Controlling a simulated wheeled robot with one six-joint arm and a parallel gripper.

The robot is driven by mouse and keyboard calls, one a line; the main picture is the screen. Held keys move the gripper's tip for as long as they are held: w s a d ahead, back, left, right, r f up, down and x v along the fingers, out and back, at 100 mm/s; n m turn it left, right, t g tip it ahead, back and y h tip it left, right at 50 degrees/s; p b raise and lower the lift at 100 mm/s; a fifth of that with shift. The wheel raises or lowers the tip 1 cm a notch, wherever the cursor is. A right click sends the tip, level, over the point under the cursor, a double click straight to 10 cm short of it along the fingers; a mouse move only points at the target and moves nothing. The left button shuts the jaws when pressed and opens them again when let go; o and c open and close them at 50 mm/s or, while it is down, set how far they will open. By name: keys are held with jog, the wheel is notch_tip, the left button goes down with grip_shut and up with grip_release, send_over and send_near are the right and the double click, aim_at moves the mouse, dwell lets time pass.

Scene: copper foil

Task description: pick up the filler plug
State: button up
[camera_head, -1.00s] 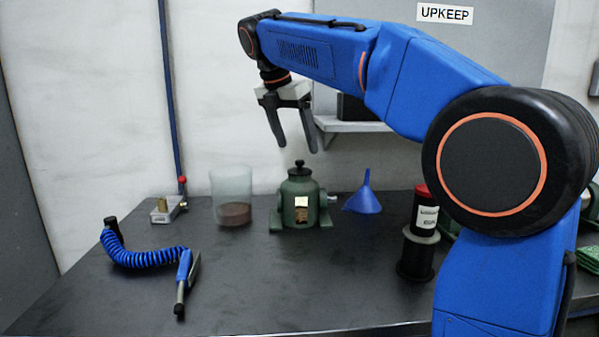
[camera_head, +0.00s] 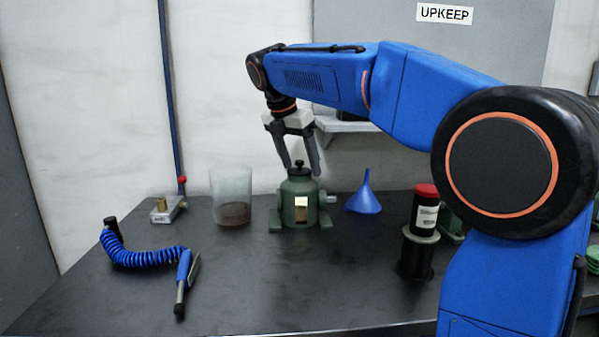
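The filler plug (camera_head: 299,167) is a small black knob on top of a squat green housing (camera_head: 290,213) with a pale plate on its front. The housing stands upright on the dark bench. My gripper (camera_head: 302,171) points down over the housing, with its two dark fingers spread apart. The fingertips are at about the height of the plug, one on each side of it in the picture. Whether they touch the plug or stand in front of or behind it, I cannot tell.
A clear beaker (camera_head: 231,197) with brown contents stands left of the housing, and a blue funnel (camera_head: 364,195) stands right. A red-capped black bottle (camera_head: 425,213) stands further right. A blue coiled air gun (camera_head: 150,257) lies front left on the bench (camera_head: 290,290).

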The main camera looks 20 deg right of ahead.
jog(key=c, duration=0.9)
